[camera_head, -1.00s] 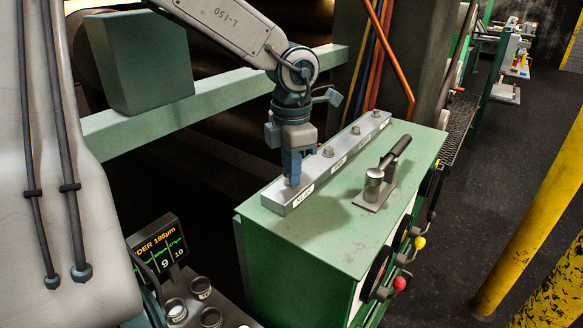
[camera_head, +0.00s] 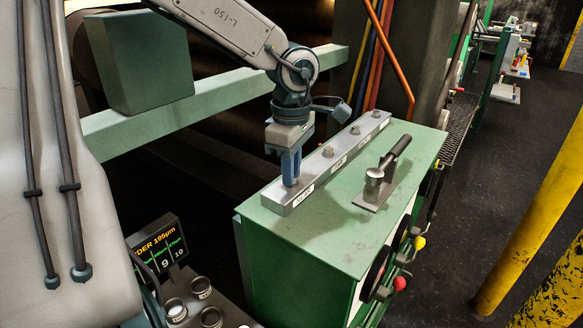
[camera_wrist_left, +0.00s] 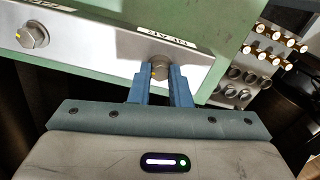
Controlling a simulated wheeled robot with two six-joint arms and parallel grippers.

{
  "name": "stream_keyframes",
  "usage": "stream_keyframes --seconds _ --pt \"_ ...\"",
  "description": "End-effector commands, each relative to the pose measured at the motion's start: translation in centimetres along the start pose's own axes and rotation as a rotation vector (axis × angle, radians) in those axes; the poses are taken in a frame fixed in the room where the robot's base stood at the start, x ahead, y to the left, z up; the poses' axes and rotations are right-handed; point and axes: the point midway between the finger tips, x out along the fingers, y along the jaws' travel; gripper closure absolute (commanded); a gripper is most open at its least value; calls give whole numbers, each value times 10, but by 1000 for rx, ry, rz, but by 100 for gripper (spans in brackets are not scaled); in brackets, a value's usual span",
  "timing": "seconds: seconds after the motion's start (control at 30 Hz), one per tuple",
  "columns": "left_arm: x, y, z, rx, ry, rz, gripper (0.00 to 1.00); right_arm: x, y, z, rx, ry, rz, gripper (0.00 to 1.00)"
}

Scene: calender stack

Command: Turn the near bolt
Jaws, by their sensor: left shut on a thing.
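The near bolt (camera_wrist_left: 161,71) sits at the near end of a grey metal bar (camera_head: 312,181) on a green cabinet. In the left wrist view it is between the two blue fingers of my left gripper (camera_wrist_left: 160,76), with a yellow mark on its left side. My left gripper, also in the head view (camera_head: 290,180), points down and is shut on the bolt head. In the head view the fingers mostly hide the bolt. The neighbouring bolt (camera_head: 327,152) stands free farther along the bar and also shows in the left wrist view (camera_wrist_left: 33,36). My right gripper is not in view.
A small display (camera_head: 158,243) and round knobs are at lower left. A green beam (camera_head: 220,98) runs behind my left arm.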

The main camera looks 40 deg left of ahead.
Motion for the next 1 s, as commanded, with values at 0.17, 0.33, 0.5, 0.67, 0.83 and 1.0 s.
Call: stream_keyframes --seconds 0.17,0.33,0.5,0.67,0.83,1.0 --pt "-1 1 0 61 0 3 100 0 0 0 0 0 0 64" --pt "-1 1 0 90 0 4 100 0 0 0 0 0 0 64" --pt "-1 1 0 97 0 4 100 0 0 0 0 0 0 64" --pt "-1 1 0 96 0 4 100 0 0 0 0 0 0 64" --pt "-1 1 0 96 0 4 71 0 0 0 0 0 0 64" --pt "-1 1 0 96 0 2 61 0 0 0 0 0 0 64"
